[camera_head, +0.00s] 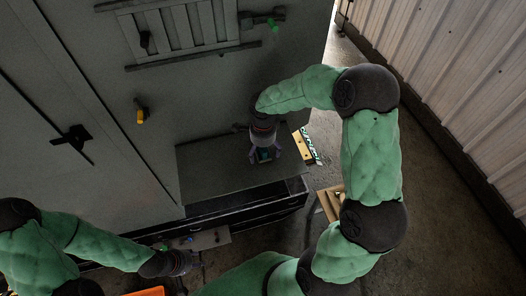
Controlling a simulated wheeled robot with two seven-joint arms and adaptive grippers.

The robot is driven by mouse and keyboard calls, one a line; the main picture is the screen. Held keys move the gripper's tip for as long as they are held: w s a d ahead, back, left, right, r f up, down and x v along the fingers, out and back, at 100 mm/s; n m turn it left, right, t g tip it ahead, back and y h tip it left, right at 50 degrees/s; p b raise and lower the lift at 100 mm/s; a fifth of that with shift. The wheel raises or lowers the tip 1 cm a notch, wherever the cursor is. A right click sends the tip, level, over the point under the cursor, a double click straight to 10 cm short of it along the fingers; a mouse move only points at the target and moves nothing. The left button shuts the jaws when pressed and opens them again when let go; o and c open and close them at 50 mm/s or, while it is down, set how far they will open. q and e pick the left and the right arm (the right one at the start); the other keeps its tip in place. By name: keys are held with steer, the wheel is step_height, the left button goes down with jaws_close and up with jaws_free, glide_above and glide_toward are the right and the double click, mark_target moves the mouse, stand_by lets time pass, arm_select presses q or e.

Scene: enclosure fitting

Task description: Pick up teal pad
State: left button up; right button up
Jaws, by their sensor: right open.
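The teal pad (264,155) is a small blue-green piece on the grey shelf of the cabinet. My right gripper (265,157) points down over it with its fingers open on either side of the pad. I cannot tell whether the fingers touch it. My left gripper (192,260) is low in the picture, left of centre, near a narrow grey ledge. Its fingers are too small and dark to read.
The grey shelf (210,170) juts out from a tall grey cabinet (90,110) with handles and a slatted vent. An open dark drawer (245,208) sits below it. A yellow-edged item (303,147) and a wooden crate (330,203) are to the right. An orange bin edge (148,292) shows at the bottom.

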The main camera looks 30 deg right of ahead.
steer(key=shift+c, duration=0.3)
steer(key=c, duration=1.3)
steer(key=shift+o, duration=0.2)
steer(key=shift+c, duration=0.2)
